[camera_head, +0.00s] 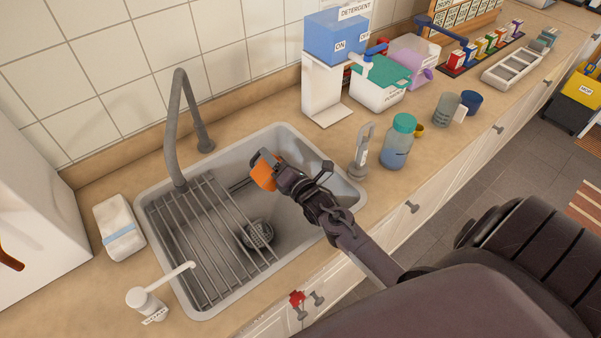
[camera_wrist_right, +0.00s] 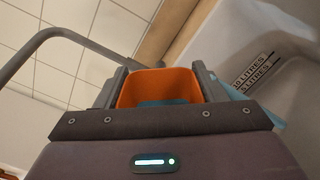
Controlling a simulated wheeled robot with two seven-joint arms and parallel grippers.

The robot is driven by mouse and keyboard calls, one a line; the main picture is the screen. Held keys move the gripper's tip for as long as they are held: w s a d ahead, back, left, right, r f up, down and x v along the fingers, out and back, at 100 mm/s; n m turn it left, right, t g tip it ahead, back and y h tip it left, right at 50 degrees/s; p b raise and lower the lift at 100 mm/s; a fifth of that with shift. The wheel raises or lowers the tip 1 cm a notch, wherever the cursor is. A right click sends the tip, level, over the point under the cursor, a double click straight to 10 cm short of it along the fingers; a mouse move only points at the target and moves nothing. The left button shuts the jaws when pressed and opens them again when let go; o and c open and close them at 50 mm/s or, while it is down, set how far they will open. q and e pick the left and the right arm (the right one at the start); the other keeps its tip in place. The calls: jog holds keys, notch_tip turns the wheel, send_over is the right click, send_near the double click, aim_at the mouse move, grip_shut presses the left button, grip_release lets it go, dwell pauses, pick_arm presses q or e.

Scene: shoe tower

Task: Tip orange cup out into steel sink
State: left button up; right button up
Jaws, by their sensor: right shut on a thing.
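The orange cup (camera_head: 263,174) is held by my right gripper (camera_head: 266,168) over the upper right part of the steel sink (camera_head: 295,147). In the right wrist view the cup (camera_wrist_right: 157,86) sits between the two grey fingers, which are shut on its sides. Something bluish shows inside it, partly hidden by the gripper body. I cannot tell for sure how far the cup is tilted. The sink's drain strainer (camera_head: 257,234) lies below and left of the cup. My left gripper is not in view.
A grey tap (camera_head: 178,120) arches over the sink's back left, and a wire rack (camera_head: 205,240) covers its left half. A dispenser (camera_head: 146,301) stands at the front left. A teal-lidded jar (camera_head: 397,143) and detergent stand (camera_head: 321,90) are right of the sink.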

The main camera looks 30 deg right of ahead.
jog(key=shift+d+r+m+p, duration=0.2)
jog(key=shift+d+m+p, duration=0.05)
jog(key=shift+m, duration=0.65)
jog(key=shift+d+r+m+p, duration=0.15)
jog(key=shift+d+m+p, duration=0.1)
jog(key=shift+m, duration=0.65)
dwell(0.4)
jog(key=shift+d+r+m, duration=0.1)
jog(key=shift+d+m, duration=0.65)
jog(key=shift+m, duration=0.05)
dwell(0.3)
jog(key=shift+d+r+m+p, duration=0.15)
jog(key=shift+d+m, duration=0.1)
jog(key=shift+m, duration=0.6)
jog(key=shift+d+f+m+p, duration=0.15)
jog(key=shift+d+m, duration=0.1)
jog(key=shift+m, duration=0.6)
dwell(0.5)
jog(key=shift+d+m, duration=0.35)
jog(key=shift+m, duration=0.75)
dwell(1.3)
